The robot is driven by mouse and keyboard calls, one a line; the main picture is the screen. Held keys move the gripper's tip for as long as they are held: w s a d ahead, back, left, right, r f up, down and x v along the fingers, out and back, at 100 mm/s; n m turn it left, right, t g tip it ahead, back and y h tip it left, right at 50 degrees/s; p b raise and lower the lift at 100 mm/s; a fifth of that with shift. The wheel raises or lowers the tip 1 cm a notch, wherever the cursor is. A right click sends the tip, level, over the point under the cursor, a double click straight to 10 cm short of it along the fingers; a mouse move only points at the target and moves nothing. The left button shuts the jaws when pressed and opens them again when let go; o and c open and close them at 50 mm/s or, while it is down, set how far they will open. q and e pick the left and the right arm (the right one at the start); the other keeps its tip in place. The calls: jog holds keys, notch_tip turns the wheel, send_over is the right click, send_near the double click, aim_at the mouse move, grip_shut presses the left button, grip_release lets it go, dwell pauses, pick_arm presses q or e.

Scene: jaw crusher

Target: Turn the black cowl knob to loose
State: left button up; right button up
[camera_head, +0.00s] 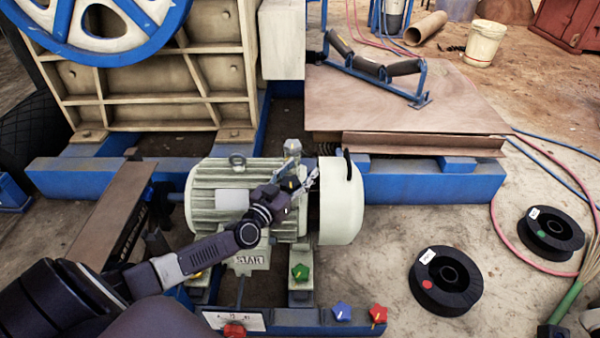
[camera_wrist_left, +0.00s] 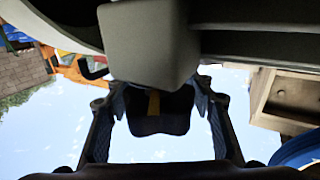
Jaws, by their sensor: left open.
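The pale cowl (camera_head: 341,205) covers the right end of the grey-green motor (camera_head: 215,185). In the left wrist view a black knob (camera_wrist_left: 160,122) with a yellow mark sits between the two fingers, below a grey block. I take it for the cowl knob. In the head view my gripper hides the knob or it is too small to make out. My left gripper (camera_head: 300,182) is open at the cowl's left edge, reaching over the motor; its fingers also show in the left wrist view (camera_wrist_left: 160,125), either side of the knob. I cannot tell if they touch it. My right gripper is out of view.
A black strap-like handle (camera_head: 348,163) stands on the cowl's top. Green (camera_head: 300,271), blue (camera_head: 341,312) and red (camera_head: 378,313) star knobs are near the blue base frame. Black spools (camera_head: 446,281) lie on the floor at right.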

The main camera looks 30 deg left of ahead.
pick_arm(q)
jog(key=shift+c, duration=0.3)
jog(key=c, duration=1.1)
jog(key=shift+f, duration=0.15)
jog(key=shift+c, duration=0.6)
